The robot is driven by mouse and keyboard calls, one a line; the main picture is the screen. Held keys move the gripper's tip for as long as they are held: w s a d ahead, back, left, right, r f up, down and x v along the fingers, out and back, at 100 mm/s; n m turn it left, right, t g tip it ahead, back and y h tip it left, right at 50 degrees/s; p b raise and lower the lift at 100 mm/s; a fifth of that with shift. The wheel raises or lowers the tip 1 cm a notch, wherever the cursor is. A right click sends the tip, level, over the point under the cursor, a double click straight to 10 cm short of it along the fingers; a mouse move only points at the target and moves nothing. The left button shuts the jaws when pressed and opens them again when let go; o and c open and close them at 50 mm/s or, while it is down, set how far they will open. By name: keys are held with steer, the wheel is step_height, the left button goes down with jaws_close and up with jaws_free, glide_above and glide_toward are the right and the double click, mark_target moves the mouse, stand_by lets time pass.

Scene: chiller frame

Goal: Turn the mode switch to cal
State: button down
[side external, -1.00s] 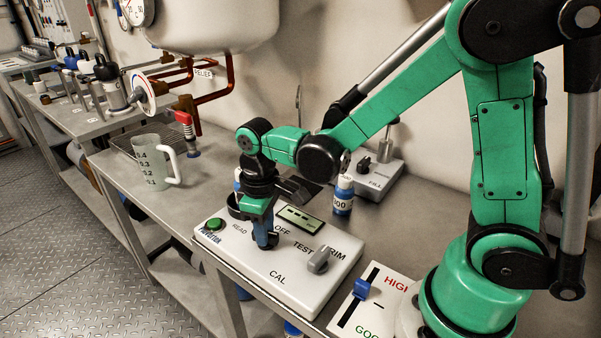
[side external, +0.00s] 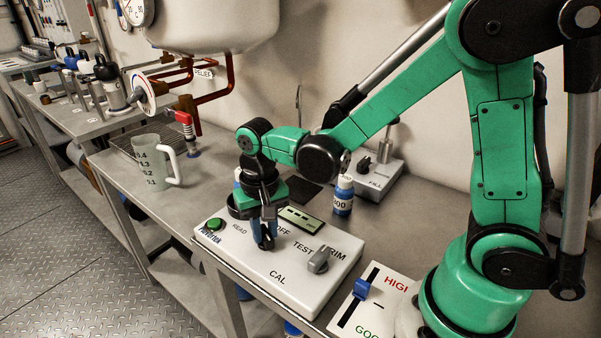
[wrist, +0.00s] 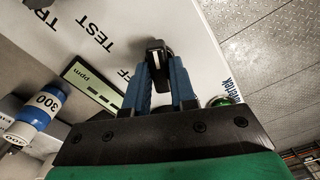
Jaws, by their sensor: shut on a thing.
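The mode switch is a black knob with a white mark, and it shows between my fingertips in the wrist view (wrist: 156,52). It sits on the white panel (side external: 240,262) among the labels READ, OFF, TEST and CAL. My gripper (side external: 264,241) points down over the panel, its blue fingers shut on the knob from both sides. It also shows in the wrist view (wrist: 158,75). In the side view the fingers hide most of the knob. I cannot tell which label the mark points to. The CAL label (side external: 278,278) is nearest the panel's front edge.
A grey TRIM knob (side external: 318,259) stands to the right on the panel, with a green button (side external: 214,224) at its left end and a small display (side external: 300,219) behind. A blue bottle (side external: 343,196) stands behind. A slider box (side external: 362,300) is at the right.

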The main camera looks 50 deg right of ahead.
mark_target(265, 232)
steer(key=shift+m, duration=0.5)
steer(key=c, duration=0.7)
jaws_free()
steer(key=shift+r, duration=2.8)
steer(key=s+d+r+n+t, duration=0.1)
steer(key=n+t, duration=0.1)
steer(key=s+d+r+n+t, duration=0.1)
steer(key=s+n+t, duration=0.1)
steer(key=s+d+r+n+t, duration=0.1)
steer(key=n+t, duration=0.1)
steer(key=t, duration=0.1)
steer(key=shift+s+d+r, duration=0.15)
steer(key=shift+d+r, duration=0.1)
steer(key=shift+r, duration=0.05)
